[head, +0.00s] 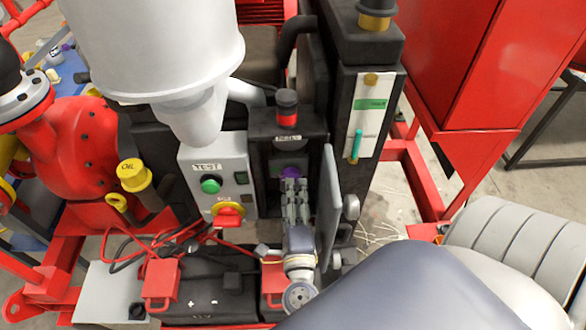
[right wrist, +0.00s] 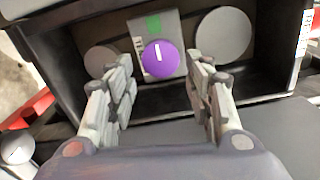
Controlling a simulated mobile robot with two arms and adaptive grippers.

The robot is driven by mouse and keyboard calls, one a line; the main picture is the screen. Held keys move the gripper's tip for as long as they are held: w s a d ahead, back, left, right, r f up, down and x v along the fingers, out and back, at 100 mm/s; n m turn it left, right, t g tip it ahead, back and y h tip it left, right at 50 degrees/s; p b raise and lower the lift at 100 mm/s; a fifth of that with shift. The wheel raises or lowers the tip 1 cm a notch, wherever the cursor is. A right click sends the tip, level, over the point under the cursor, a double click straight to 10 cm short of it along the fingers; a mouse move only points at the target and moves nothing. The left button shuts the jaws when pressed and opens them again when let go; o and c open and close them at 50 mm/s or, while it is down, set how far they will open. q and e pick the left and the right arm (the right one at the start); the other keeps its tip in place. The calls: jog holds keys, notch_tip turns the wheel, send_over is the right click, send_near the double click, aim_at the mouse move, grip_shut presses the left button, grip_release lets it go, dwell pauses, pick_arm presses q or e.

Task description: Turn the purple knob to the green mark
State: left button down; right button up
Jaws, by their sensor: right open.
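The purple knob (right wrist: 160,62) is round, with a white line on its face. It sits on a grey plate (right wrist: 172,28) inside a dark open box. The line points roughly up, towards the green mark (right wrist: 153,22) above the knob. My right gripper (right wrist: 160,72) is open, with one finger on each side of the knob in the right wrist view and no visible contact. In the head view the knob (head: 291,172) shows just beyond the fingertips of my right gripper (head: 293,184), partly covered by them. My left gripper is not in view.
A grey door (head: 329,207) stands open close to the right of my gripper. A grey box with a green button and red switch (head: 229,214) is at left. Grey discs (right wrist: 223,35) flank the knob. Red cables (head: 190,232) run below left.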

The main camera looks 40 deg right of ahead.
jog(key=v, duration=0.7)
jog(key=shift+s, duration=0.15)
